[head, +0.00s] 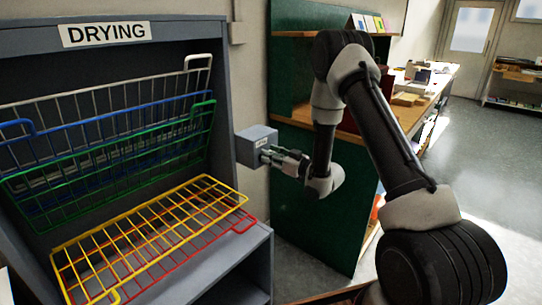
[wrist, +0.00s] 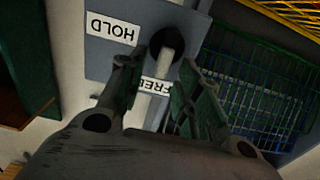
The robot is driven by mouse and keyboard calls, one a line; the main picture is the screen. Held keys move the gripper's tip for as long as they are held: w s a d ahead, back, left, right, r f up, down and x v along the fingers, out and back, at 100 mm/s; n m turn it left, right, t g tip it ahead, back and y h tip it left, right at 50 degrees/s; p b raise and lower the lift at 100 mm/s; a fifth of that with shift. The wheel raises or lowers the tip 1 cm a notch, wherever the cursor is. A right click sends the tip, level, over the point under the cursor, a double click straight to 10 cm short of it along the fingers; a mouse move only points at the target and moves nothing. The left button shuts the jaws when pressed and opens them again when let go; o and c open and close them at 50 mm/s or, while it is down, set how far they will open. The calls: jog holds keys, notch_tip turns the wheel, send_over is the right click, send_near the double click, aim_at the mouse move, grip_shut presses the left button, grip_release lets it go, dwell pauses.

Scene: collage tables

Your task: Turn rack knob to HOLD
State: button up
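The rack knob (wrist: 167,52) shows in the wrist view as a dark round hub with a pale bar on a grey plate. The HOLD label (wrist: 112,29) is upside down to its left. The FREE label (wrist: 154,86) lies below it, partly hidden by my fingers. The pale bar points down toward FREE. My gripper (wrist: 156,78) is open, one finger on each side of the bar, with gaps showing. In the head view my gripper (head: 270,156) is at the grey knob box (head: 256,141), hiding the knob.
The grey DRYING rack (head: 232,255) stands left of the box, with white, blue, green, yellow and red wire shelves (head: 150,225). A green panel (head: 315,215) and a wooden bench (head: 408,113) are on the right. Open floor (head: 490,150) lies beyond.

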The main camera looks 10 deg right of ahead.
jog(key=shift+w+a, duration=0.15)
jog(key=shift+c, duration=0.4)
grip_shut()
